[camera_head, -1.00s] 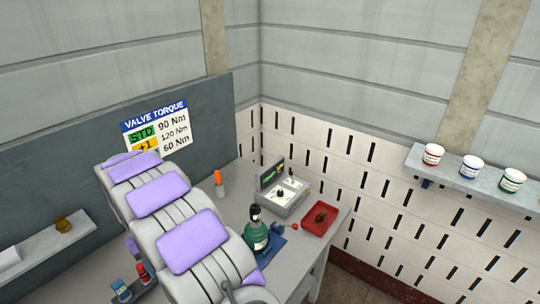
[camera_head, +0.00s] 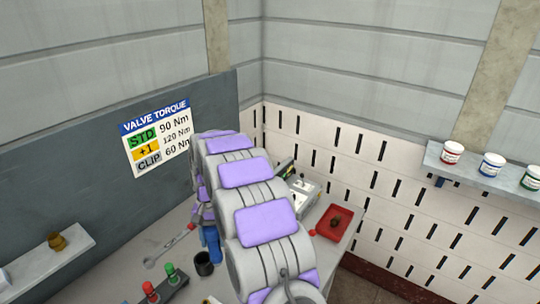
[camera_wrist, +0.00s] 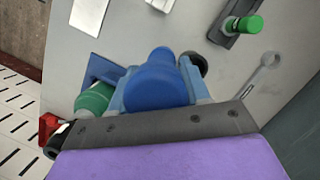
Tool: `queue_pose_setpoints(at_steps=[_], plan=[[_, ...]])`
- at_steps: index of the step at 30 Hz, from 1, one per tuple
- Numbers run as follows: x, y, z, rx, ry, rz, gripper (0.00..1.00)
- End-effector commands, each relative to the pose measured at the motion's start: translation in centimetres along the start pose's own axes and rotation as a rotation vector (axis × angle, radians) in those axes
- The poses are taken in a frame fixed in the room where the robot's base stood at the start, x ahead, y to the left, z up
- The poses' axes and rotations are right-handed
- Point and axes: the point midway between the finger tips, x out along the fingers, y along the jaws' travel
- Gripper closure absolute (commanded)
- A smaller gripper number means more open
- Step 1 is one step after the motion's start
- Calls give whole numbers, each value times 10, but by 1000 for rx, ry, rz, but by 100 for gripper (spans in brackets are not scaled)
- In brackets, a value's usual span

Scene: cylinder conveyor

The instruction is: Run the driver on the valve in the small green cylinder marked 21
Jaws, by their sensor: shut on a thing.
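My gripper (camera_wrist: 160,92) is shut on a blue driver (camera_wrist: 154,78), whose rounded body fills the middle of the wrist view. In the head view the blue driver (camera_head: 211,246) shows left of my arm, low over the bench. The green cylinder (camera_wrist: 95,98) shows at the left of the wrist view, beside the driver, with a dark top (camera_wrist: 55,143) toward the lower left. It stands by a blue holder (camera_wrist: 100,68). My arm hides it in the head view. Its number and valve detail cannot be read. Whether the driver touches anything cannot be told.
A black cup (camera_head: 204,263) and a wrench (camera_head: 168,246) lie near the driver. A rack (camera_head: 166,290) holds red and green-topped pieces. A red tray (camera_head: 334,224) and a grey device (camera_head: 304,196) stand right of my arm. A torque chart (camera_head: 157,137) hangs behind.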

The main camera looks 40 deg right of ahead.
Motion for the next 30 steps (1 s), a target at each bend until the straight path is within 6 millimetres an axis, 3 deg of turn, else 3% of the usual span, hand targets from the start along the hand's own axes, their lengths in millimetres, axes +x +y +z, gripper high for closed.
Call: queue_pose_setpoints(at_steps=[1,14,21,27,30], plan=[[-19,10,-2,94,1,-31,100],[-116,73,-10,940,12,-259,100],[-171,125,-19,1416,10,-396,100],[-203,159,-21,1734,5,-483,100],[-213,166,-21,1829,10,-511,100]])
